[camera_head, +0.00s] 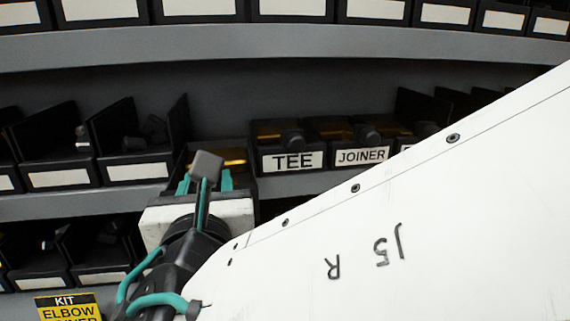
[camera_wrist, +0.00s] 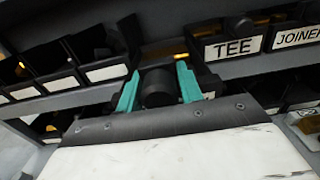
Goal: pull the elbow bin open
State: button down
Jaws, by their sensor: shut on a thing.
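A dark bin (camera_head: 240,158) with an orange-yellow strip inside stands left of the TEE bin; it also shows in the wrist view (camera_wrist: 158,60). Its front label is hidden, so I cannot read that it is the elbow bin. My gripper (camera_head: 205,178) has its green fingers on both sides of a dark knob (camera_head: 207,165) at the front of this bin. In the wrist view my gripper (camera_wrist: 158,90) is shut on the same round knob (camera_wrist: 158,88). The bin's front seems to stand out past the TEE bin's front.
The TEE bin (camera_head: 292,160) and JOINER bin (camera_head: 362,157) stand close on the right, with dark knobs. Unlabelled bins (camera_head: 135,170) stand on the left. A grey shelf edge (camera_head: 290,46) runs above. A yellow kit card (camera_head: 68,308) is low left. My white arm covers the lower right.

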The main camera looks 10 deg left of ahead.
jog(key=shift+s, duration=0.2)
jog(key=c, duration=1)
grip_release()
jog(key=shift+c, duration=0.2)
jog(key=v, duration=0.7)
jog(key=shift+s+d, duration=0.2)
jog(key=shift+s, duration=0.15)
